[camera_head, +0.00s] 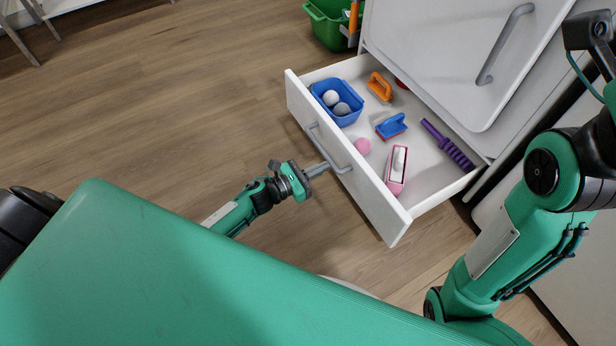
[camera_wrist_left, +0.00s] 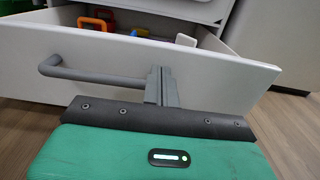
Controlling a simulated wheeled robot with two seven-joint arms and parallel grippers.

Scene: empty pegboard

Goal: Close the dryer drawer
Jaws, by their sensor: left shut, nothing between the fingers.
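The white dryer drawer (camera_head: 375,183) stands pulled out from the cabinet in the head view, with its inside showing. Its grey bar handle (camera_head: 330,152) is on the front panel, and it also shows in the left wrist view (camera_wrist_left: 90,75). My left gripper (camera_head: 322,168) is shut and empty, with its fingers close to the drawer front beside the handle. In the left wrist view the fingers (camera_wrist_left: 162,85) point at the front panel (camera_wrist_left: 215,75) near the handle's right end; I cannot tell whether they touch. My right arm shows at the right of the head view; its gripper is not in view.
The drawer holds a blue bin (camera_head: 338,103) with balls, an orange brush (camera_head: 380,86), a blue brush (camera_head: 391,126), a pink ball (camera_head: 362,146), a pink box (camera_head: 396,172) and a purple tool (camera_head: 448,145).

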